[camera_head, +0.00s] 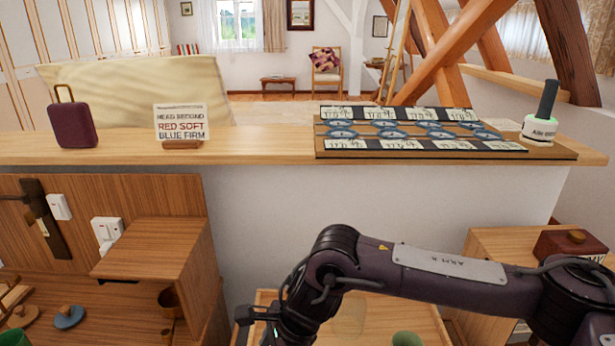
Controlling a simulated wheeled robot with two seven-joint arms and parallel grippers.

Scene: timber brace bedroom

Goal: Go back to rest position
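My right arm comes in from the right and bends over the lower middle of the head view. Its wrist and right gripper (258,324) hang at the bottom edge, over a wooden surface (352,318). The fingertips are cut off or too unclear to tell open from shut, and no held thing shows. My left arm and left gripper are not in view.
A long wooden ledge (262,147) crosses ahead, holding a purple case (73,124), a sign card (181,122), a dark board with blue discs (420,133) and a stamp-like item (540,118). A wooden cabinet (155,250) stands left. A dark red box (570,247) is right.

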